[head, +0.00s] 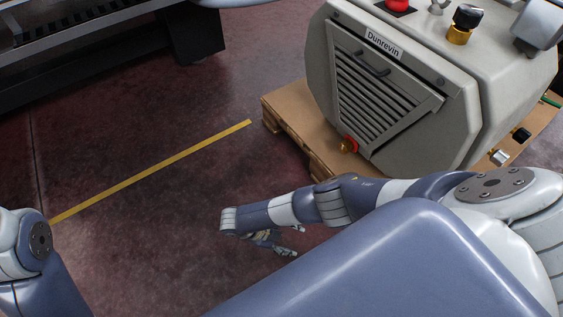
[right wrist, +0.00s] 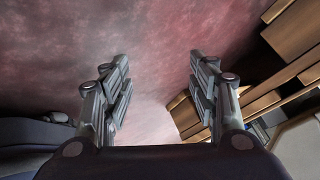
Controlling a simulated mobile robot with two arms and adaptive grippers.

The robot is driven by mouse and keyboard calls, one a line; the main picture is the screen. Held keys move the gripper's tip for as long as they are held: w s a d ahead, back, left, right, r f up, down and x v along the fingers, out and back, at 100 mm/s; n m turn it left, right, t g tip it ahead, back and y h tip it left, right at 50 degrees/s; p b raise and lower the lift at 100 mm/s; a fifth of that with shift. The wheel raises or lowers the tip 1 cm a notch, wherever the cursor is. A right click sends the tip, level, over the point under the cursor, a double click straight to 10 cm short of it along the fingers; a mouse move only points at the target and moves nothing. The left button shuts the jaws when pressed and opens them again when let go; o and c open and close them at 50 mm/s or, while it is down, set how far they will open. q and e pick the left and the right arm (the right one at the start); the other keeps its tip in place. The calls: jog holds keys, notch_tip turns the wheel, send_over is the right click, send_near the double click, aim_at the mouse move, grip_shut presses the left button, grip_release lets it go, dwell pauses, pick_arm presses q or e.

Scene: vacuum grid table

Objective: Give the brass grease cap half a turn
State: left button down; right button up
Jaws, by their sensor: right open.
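The grey machine (head: 400,90) labelled Dunrevin shows two brass parts in the head view. One is a small brass fitting (head: 346,148) with a red part, low on the front by the louvred panel. The other is a brass base (head: 458,36) under a black knob on top. I cannot tell which is the grease cap. My right gripper (head: 288,242) hangs over the floor, left of and nearer than the machine, apart from both. In the right wrist view its two fingers (right wrist: 158,78) are spread with nothing between them. My left gripper is out of view.
The machine stands on a wooden pallet (head: 288,112), whose boards also show at right in the right wrist view (right wrist: 298,40). A red button (head: 398,5) is on top. A yellow line (head: 150,180) crosses open floor. A dark frame (head: 190,35) stands at upper left.

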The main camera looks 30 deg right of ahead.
jog(key=shift+s+a+f+m+y, duration=0.2)
jog(key=shift+a+y, duration=0.1)
jog(key=shift+a, duration=0.3)
jog(key=shift+s+a+f+m+y, duration=0.15)
jog(key=shift+a+y, duration=0.15)
jog(key=shift+a, duration=0.25)
jog(key=shift+s+a+f+m+y, duration=0.1)
jog(key=shift+s+a+y, duration=0.15)
jog(key=shift+a, duration=0.35)
